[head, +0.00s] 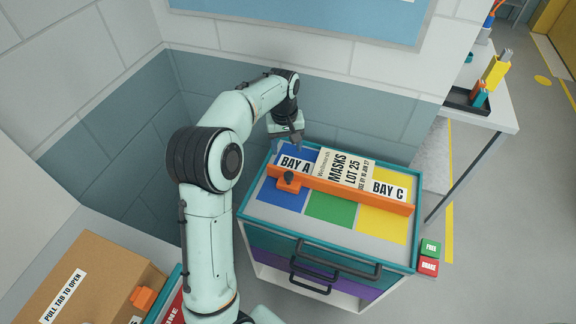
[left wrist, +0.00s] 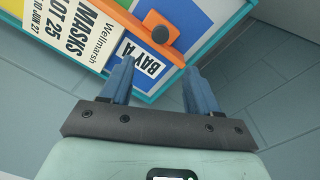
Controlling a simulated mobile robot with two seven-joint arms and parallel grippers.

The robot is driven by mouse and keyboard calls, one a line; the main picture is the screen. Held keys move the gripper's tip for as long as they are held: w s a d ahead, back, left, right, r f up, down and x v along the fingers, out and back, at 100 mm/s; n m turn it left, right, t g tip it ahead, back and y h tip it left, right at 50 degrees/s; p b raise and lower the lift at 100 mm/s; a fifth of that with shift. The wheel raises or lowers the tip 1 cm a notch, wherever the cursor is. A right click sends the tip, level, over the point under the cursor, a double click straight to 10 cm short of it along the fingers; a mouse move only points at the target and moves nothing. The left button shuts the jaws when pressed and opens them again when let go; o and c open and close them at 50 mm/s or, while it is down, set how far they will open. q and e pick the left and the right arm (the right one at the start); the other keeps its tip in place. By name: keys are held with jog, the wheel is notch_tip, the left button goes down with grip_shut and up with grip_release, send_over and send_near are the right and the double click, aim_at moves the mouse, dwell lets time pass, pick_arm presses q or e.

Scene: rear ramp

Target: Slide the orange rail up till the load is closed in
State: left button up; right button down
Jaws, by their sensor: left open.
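The orange rail (head: 340,192) lies across the top of a teal-edged cart (head: 411,262), with a dark-faced orange knob (head: 288,182) near its left end. The load, a cream box marked MASKS LOT 25 (head: 342,168), sits on the wall side of the rail, between the BAY A (head: 294,163) and BAY C (head: 389,190) labels. I cannot tell whether rail and box touch. My left gripper (head: 298,144) is open and empty above the BAY A corner. In the left wrist view its spread fingers (left wrist: 157,85) point towards the BAY A label, with rail and knob (left wrist: 160,33) beyond. My right gripper is not seen.
Blue, green (head: 330,207) and yellow patches mark the cart top. Drawers with dark handles (head: 335,262) are at its front. A wall stands close behind. A cardboard box (head: 92,278) is at lower left. A side table (head: 497,108) stands at right. FREE and BRAKE buttons (head: 430,257) are beside the cart.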

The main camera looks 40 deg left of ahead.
aim_at(288, 174)
pick_arm(q)
jog(key=f, duration=1.2)
jog(key=shift+d+f+b, duration=0.25)
jog(key=shift+f+b, duration=0.1)
jog(key=shift+f, duration=0.05)
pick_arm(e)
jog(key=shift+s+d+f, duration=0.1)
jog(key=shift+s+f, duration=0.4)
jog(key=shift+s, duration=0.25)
